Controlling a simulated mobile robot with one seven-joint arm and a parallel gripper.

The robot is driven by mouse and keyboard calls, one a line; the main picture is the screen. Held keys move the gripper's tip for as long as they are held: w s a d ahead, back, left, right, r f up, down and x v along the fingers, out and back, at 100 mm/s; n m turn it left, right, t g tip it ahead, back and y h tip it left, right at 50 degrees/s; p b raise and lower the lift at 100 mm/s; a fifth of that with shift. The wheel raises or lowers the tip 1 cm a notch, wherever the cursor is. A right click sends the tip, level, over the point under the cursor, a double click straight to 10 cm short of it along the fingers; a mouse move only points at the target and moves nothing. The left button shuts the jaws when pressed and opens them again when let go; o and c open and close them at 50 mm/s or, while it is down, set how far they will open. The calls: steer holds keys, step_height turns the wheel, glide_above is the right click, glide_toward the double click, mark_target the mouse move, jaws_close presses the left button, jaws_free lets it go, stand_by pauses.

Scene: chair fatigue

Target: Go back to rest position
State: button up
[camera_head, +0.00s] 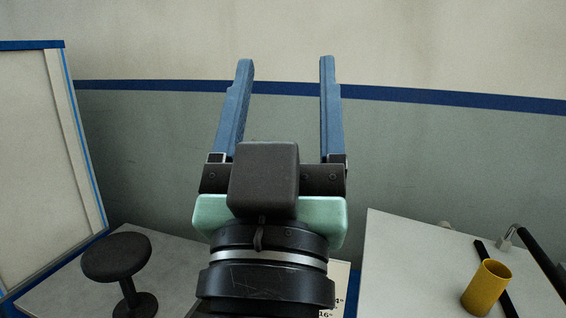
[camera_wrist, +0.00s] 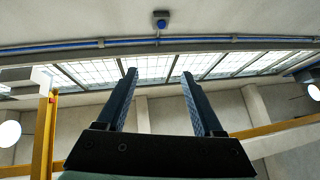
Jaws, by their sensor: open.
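My gripper (camera_head: 286,65) is raised in the middle of the head view, with its two blue fingers pointing up. The fingers are wide apart and nothing is between them. In the wrist view my gripper (camera_wrist: 158,75) is also open and empty, and it faces the upper wall and ceiling windows. It touches nothing in either view.
A black round stool (camera_head: 117,258) stands at the lower left beside a framed panel (camera_head: 35,165). A white table (camera_head: 400,265) at the lower right holds a yellow cup (camera_head: 486,288) and a black bar. A wall with a blue stripe (camera_head: 420,96) is behind. The wrist view shows windows (camera_wrist: 225,65) and a yellow post (camera_wrist: 45,135).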

steer(key=s+r+t+y+p, duration=0.1)
steer(key=s+r+p, duration=0.1)
steer(key=r+p, duration=0.5)
steer(key=s+r+t+y+p, duration=0.1)
steer(key=s+r+p, duration=0.1)
steer(key=r+p, duration=0.5)
step_height(320, 180, up, 6)
steer(key=shift+s+f, duration=0.1)
steer(key=shift+s, duration=0.15)
steer(key=shift+a, duration=0.1)
stand_by(0.8)
